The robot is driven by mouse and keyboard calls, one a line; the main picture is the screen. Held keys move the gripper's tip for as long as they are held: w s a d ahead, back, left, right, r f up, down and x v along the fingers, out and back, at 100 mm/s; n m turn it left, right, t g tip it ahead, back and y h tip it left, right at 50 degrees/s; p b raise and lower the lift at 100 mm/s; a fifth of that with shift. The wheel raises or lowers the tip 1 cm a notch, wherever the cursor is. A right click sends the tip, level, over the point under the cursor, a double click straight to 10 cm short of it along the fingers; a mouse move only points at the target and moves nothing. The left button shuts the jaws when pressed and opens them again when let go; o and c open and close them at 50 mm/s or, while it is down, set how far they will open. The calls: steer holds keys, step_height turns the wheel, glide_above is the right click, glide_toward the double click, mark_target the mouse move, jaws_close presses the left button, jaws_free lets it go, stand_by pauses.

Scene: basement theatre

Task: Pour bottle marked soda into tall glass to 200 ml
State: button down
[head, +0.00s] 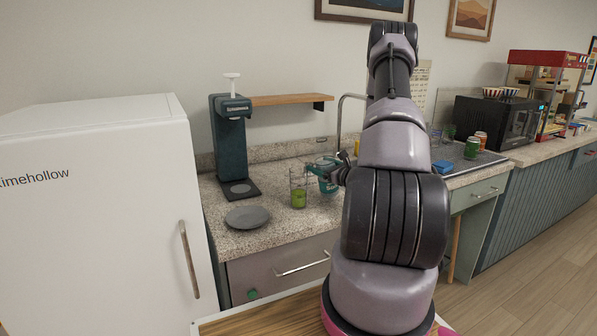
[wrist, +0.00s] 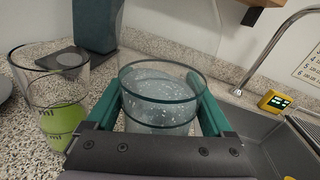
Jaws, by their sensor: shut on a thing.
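The tall glass (head: 298,190) stands upright on the speckled counter, with green liquid in its lower part. In the wrist view the tall glass (wrist: 60,115) is at the left, with dark lines and "ml" marks. My gripper (wrist: 157,84) is shut on an open-topped clear vessel with a teal rim (wrist: 160,100). My arm covers part of the head view.
A dark teal dispenser (head: 232,140) and a grey plate (head: 247,217) are left of the glass. A tap (wrist: 270,50), a sink (wrist: 270,130) and a small yellow device (wrist: 273,101) are at the right. A white fridge (head: 100,220) borders the counter's left end.

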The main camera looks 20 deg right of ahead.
mark_target(328, 154)
steer(key=n, duration=0.3)
steer(key=shift+d+f, duration=0.15)
steer(key=shift+f, duration=0.05)
steer(key=shift+f+n+g, duration=0.3)
steer(key=shift+n, duration=0.5)
steer(key=n, duration=0.1)
steer(key=d+n+h, duration=0.1)
steer(key=shift+d+n, duration=0.25)
steer(key=shift+n, duration=0.15)
steer(key=shift+d+f+n, duration=0.1)
steer(key=shift+d+n, duration=0.1)
steer(key=shift+n, duration=0.1)
steer(key=shift+w+d+r+n, duration=0.1)
steer(key=shift+d+r+n, duration=0.25)
steer(key=shift+r+n, duration=0.35)
steer(key=shift+d+r+n+h, duration=0.15)
steer(key=shift+r+n+h, duration=0.15)
steer(key=shift+r+n, duration=0.35)
steer(key=shift+r+n+g, duration=0.3)
steer(key=shift+r+n, duration=0.15)
steer(key=shift+r, duration=0.1)
steer(key=shift+a+r+n+h+p, duration=0.25)
steer(key=shift+r+n+h+p, duration=0.05)
steer(key=shift+r+n, duration=0.15)
